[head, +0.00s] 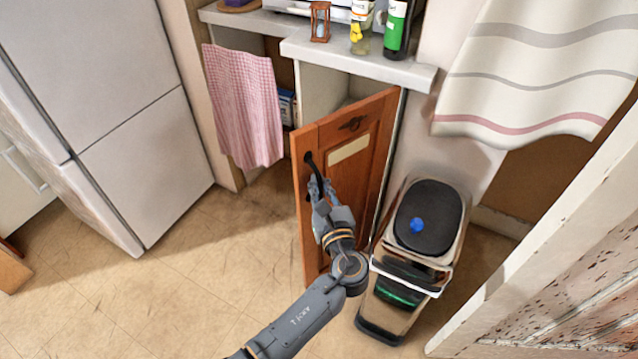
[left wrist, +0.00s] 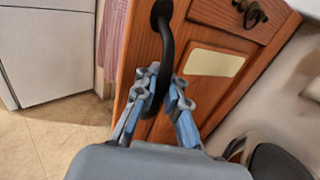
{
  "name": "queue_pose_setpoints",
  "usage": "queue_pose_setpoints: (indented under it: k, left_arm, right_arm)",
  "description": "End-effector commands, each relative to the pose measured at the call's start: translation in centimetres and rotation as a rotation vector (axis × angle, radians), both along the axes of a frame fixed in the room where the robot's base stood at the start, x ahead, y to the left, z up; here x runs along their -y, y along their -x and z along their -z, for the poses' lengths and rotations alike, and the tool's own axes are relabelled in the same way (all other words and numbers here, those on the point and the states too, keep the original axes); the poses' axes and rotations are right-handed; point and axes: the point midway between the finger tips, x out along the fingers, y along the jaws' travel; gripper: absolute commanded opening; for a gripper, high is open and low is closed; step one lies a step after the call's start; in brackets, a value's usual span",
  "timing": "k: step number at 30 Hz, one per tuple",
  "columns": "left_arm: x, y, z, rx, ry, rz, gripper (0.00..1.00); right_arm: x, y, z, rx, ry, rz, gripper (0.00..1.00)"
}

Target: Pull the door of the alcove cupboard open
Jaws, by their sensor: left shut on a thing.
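The wooden cupboard door (head: 370,150) stands partly open under the shelf, hinged on its right side, with a gap at its top left into the alcove cupboard. It carries a black curved handle (head: 310,162) near its left edge, a pale label plate and a dark ornament. My left gripper (head: 318,188) is shut on the handle. In the left wrist view the fingers (left wrist: 163,95) sit on both sides of the black handle (left wrist: 166,50), close to the door face (left wrist: 205,35). My right gripper is in neither view.
A pedal bin (head: 428,225) with a black lid stands just right of the door. A pink checked cloth (head: 245,105) hangs left of it, and a white fridge (head: 120,110) stands farther left. The floor (head: 200,270) in front is clear. Bottles (head: 396,28) stand on the shelf above.

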Motion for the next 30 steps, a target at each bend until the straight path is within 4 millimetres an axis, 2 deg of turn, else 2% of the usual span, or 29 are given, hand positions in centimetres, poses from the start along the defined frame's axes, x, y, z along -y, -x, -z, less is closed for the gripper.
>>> queue_pose_setpoints:
  k: [1,4,13,16,20,30]
  left_arm:
    - [-0.6,0.2,0.6,-0.010,-0.004,-0.015,0.14]
    - [-0.5,0.1,0.5,-0.009,-0.003,-0.013,0.34]
    - [-0.2,0.1,0.3,-0.005,-0.002,-0.007,0.34]
    - [0.0,0.7,0.3,-0.006,-0.001,-0.006,0.34]
    - [0.5,2.5,0.4,-0.006,0.000,-0.005,0.34]
    - [2.3,9.3,0.4,-0.008,-0.001,-0.009,0.34]
  right_arm:
    - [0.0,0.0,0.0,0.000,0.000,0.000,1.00]
    - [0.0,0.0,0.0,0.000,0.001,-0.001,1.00]
    - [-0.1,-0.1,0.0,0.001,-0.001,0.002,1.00]
    - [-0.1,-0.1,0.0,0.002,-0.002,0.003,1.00]
    - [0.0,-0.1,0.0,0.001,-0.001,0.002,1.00]
    - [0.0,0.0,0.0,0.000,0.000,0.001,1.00]
